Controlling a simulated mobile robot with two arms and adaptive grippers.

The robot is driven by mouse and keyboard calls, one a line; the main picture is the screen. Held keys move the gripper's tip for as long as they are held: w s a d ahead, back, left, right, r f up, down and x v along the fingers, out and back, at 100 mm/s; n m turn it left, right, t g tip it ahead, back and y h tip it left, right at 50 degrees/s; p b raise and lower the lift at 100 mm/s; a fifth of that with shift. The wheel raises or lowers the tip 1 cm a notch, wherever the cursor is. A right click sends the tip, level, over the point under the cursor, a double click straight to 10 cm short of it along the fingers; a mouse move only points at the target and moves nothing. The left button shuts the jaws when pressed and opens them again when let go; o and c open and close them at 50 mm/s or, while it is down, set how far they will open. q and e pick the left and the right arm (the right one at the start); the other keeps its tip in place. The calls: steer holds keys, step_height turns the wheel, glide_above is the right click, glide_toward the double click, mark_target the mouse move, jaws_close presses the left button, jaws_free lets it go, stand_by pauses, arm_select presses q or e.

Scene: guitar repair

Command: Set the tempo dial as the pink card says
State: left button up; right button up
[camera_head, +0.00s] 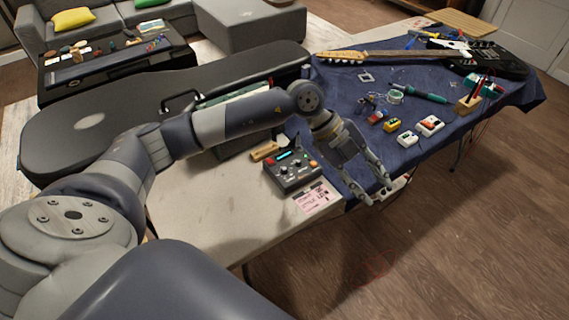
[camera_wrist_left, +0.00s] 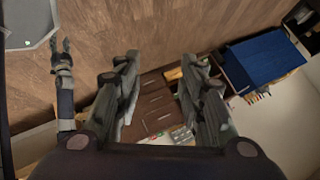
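The dark control box (camera_head: 292,170) with a lit cyan display, several knobs and coloured buttons sits on the pale tabletop in the head view. I cannot tell which knob is the tempo dial or where it points. The pink card (camera_head: 316,200) lies flat in front of the box near the table edge; its dark writing is too small to read. My left gripper (camera_head: 376,195) is open and empty, right of the box and card, apart from both. Its spread fingers show in the left wrist view (camera_wrist_left: 160,65). What looks like my right gripper (camera_wrist_left: 61,50) shows there too.
A blue cloth (camera_head: 345,95) carries a guitar (camera_head: 400,57), small coloured pedals (camera_head: 430,126) and a soldering iron (camera_head: 428,94). A large dark guitar case (camera_head: 130,110) lies behind my left arm. The tabletop (camera_head: 200,200) left of the box is bare.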

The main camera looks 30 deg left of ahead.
arm_select(q)
steer(key=w+a+f+n+y, duration=0.2)
steer(key=a+y, duration=0.3)
steer(key=a, duration=0.8)
steer(key=n+g+y, duration=0.1)
steer(key=n+y, duration=0.2)
steer(key=y, duration=0.1)
glide_toward(284, 168)
step_height(284, 168, down, 8)
steer(key=shift+f+p, duration=0.2)
steer(key=shift+p, duration=0.45)
jaws_close()
